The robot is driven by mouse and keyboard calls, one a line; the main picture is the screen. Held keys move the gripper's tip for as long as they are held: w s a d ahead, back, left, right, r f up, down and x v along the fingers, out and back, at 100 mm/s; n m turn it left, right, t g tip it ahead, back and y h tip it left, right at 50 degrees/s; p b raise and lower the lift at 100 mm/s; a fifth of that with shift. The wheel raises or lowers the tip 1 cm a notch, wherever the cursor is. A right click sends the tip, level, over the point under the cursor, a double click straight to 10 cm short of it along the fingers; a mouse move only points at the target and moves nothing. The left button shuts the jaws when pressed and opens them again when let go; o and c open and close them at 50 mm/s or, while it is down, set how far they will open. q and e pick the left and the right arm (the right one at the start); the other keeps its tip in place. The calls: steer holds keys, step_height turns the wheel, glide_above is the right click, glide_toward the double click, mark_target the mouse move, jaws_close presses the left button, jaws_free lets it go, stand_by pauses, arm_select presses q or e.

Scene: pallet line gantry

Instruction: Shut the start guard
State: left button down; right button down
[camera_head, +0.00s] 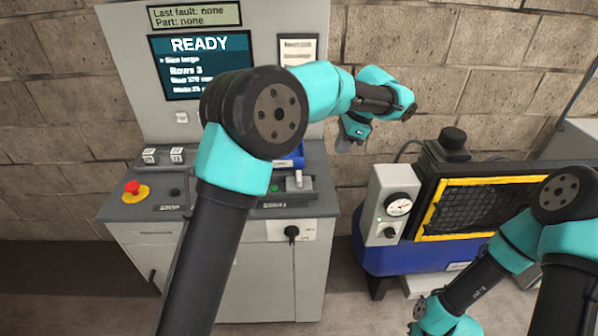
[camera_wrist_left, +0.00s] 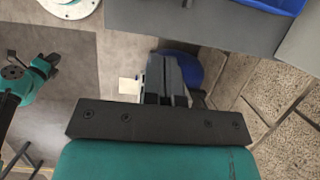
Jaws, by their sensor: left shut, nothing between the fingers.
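The console (camera_head: 140,215) stands at the left of the head view. Its green start button (camera_head: 274,188) sits above the START label. A small grey piece, seemingly the start guard (camera_head: 299,182), stands up at the button's right and does not cover it. My left gripper (camera_head: 345,143) points down beyond the console's right side, apart from the guard. In the left wrist view its fingers (camera_wrist_left: 165,90) are together with nothing between them. My right arm is low at the right; a small dark end, probably my right gripper (camera_wrist_left: 50,61), shows at the left of the wrist view, too small to read.
A red stop button (camera_head: 132,188) is on the console's left. A blue bin (camera_head: 291,159) lies behind the guard, partly hidden by my left arm. A blue-based machine with a yellow-framed grille (camera_head: 480,182) and gauge stands at the right. A brick wall is behind.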

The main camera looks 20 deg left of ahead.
arm_select(q)
steer(key=shift+s+a+r, duration=0.15)
steer(key=shift+a+r, duration=0.1)
steer(key=shift+a, duration=0.25)
glide_toward(308, 184)
steer(key=f, duration=0.4)
steer(key=shift+d+f, duration=0.25)
steer(key=shift+d, duration=0.15)
steer(key=shift+s+a, duration=0.2)
steer(key=shift+a, duration=1)
steer(key=shift+s+a, duration=0.2)
steer(key=shift+a, duration=0.5)
steer(key=shift+a, duration=0.15)
